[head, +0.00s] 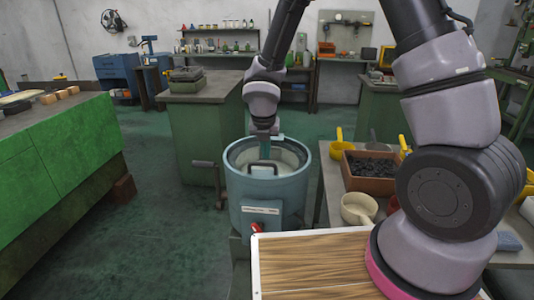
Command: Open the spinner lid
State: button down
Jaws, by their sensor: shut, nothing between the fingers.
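The spinner (266,205) is a light blue-grey drum in the middle of the head view, with a label and a red knob on its front. Its lid (285,160) looks pale and lies level within the dark-edged rim, apparently closed. A dark handle (262,164) stands at the lid's front edge. My gripper (267,147) points down over the back part of the lid, behind the handle. I cannot tell whether the fingertips touch the lid.
A table right of the spinner holds a brown bin of dark pieces (371,166), a cream scoop (358,208) and yellow scoops. A wooden board (315,262) lies in front. A green bench (50,150) stands left, a green cabinet (205,130) behind. Open floor (150,240) lies left of the spinner.

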aim_at(268, 175)
jog(key=x, duration=0.7)
jog(key=shift+f, duration=0.25)
